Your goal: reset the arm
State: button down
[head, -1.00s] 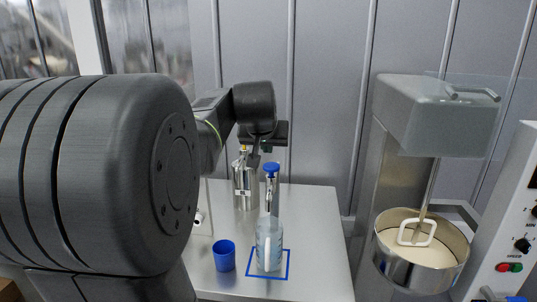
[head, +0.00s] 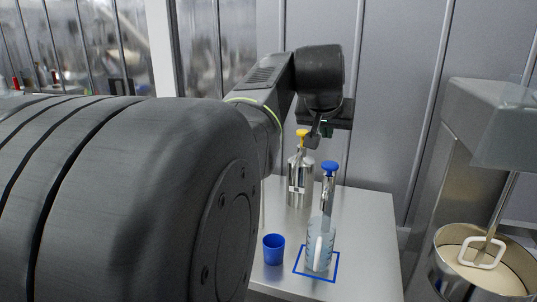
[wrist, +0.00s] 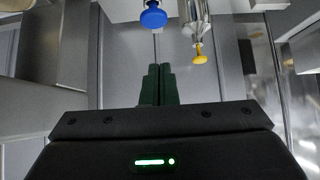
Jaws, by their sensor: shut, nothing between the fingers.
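My gripper (head: 313,139) is at the end of my raised arm, above the far part of the small table, close to the tops of the bottles in the head view. In the wrist view its dark green fingers (wrist: 159,84) are together with nothing between them. My own arm link fills the left of the head view and hides much there.
The table (head: 368,212) bears a steel bottle with a yellow top (head: 300,183), a blue-topped jug (head: 319,246) inside a blue square outline, and a blue cup (head: 273,249). A mixer (head: 500,125) with a dough-filled bowl (head: 447,276) stands at right.

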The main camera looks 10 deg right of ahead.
jog(key=shift+w+f, duration=0.1)
jog(key=x, duration=0.5)
jog(key=b+x, duration=0.1)
jog(key=x, duration=0.2)
jog(key=shift+w+d+r, duration=0.2)
jog(key=shift+w+d, duration=0.1)
jog(key=shift+d, duration=0.05)
jog(key=v, duration=0.8)
jog(key=shift+r, duration=0.35)
jog(key=shift+a+f, duration=0.1)
